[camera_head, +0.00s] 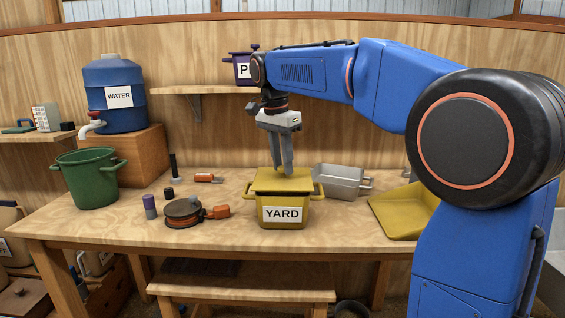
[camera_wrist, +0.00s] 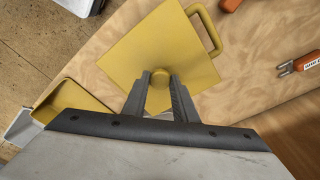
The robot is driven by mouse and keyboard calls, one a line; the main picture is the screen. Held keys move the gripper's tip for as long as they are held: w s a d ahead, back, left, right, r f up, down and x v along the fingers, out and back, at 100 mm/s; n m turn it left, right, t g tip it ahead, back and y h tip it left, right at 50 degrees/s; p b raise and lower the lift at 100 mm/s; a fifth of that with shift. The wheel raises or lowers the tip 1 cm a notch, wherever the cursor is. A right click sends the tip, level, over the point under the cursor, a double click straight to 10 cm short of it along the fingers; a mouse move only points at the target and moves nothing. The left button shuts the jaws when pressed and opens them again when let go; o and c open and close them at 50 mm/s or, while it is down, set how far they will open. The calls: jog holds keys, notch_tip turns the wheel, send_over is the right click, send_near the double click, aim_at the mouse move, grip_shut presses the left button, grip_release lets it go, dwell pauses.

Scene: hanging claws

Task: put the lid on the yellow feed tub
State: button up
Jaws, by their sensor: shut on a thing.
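The yellow feed tub (camera_head: 297,214) stands on the wooden table with a white "YARD" label on its front and a handle on each side. A flat yellow lid (camera_head: 267,182) lies over the tub's top; in the wrist view the square lid (camera_wrist: 132,50) covers most of the tub, with one tub handle (camera_wrist: 213,32) showing past its edge. My gripper (camera_head: 285,172) points down and is shut on the lid's round knob (camera_wrist: 160,76). Whether the lid is fully seated on the rim I cannot tell.
A green tub (camera_head: 87,182), a cable reel (camera_head: 183,212) and small items stand to the left on the table. A grey metal tray (camera_head: 341,183) is behind right, and a yellow scoop-like pan (camera_head: 402,212) is at the right. A shelf (camera_head: 215,90) hangs above.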

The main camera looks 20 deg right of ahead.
jog(key=shift+f, duration=0.8)
dwell(0.4)
jog(key=o, duration=1.1)
notch_tip(320, 180, up, 16)
jog(key=s+a, duration=0.1)
jog(key=a, duration=0.1)
jog(key=s+d+f+n+t+y, duration=0.1)
jog(key=s+d+f+n, duration=0.25)
jog(key=s+f, duration=0.4)
jog(key=s+d+f+n+t, duration=0.1)
jog(key=s+d+f+n, duration=0.25)
jog(key=s+f, duration=0.4)
jog(key=s+f+n, duration=0.2)
jog(key=s+f, duration=0.3)
jog(key=f, duration=0.2)
jog(key=s+d+f+n+t, duration=0.1)
jog(key=s+f, duration=0.5)
jog(key=f, duration=0.1)
jog(key=s+d+f+n+t, duration=0.1)
jog(key=s+f+n, duration=0.1)
jog(key=s+f, duration=0.4)
jog(key=shift+s+d+f+n+y, duration=0.15)
jog(key=shift+f+n+y, duration=0.15)
jog(key=shift+f, duration=0.45)
